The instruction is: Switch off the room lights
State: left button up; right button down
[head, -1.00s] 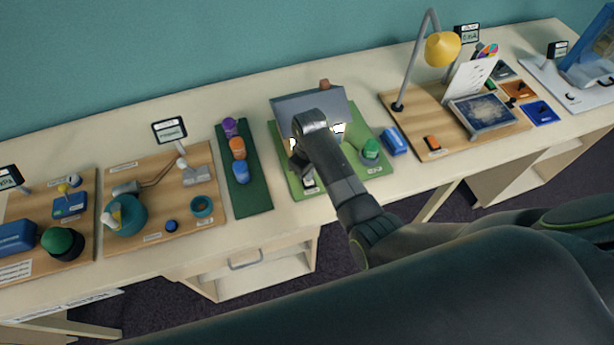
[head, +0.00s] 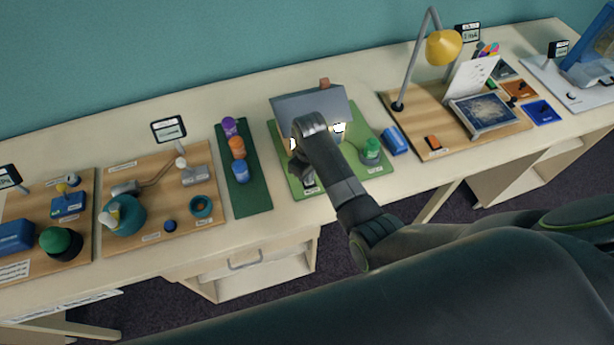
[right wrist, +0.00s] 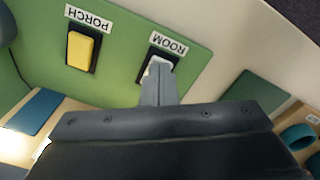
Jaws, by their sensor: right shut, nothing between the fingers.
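The ROOM switch (right wrist: 157,66) is a whitish rocker in a dark frame on a green board (head: 375,168), under a label reading ROOM. My right gripper (right wrist: 159,82) is shut and empty. Its fingertips overlap the lower part of this rocker in the right wrist view; I cannot tell whether they touch it. In the head view the right gripper (head: 305,178) is over the front of the green board, partly hidden by its own wrist. A grey model house (head: 290,106) stands on the board, with bright lit openings beside my wrist. My left gripper is not in view.
A yellow PORCH switch (right wrist: 80,50) sits beside the ROOM switch. A green-topped object (head: 371,148) and a blue block (head: 394,141) stand to the right. A dark green strip (head: 255,196) with coloured pieces lies left. A yellow lamp (head: 443,48) stands farther right.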

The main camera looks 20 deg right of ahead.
jog(key=shift+f, duration=0.15)
notch_tip(320, 180, up, 2)
jog(key=shift+r+p, duration=0.25)
jog(key=shift+p, duration=0.9)
jog(key=shift+r, duration=2.25)
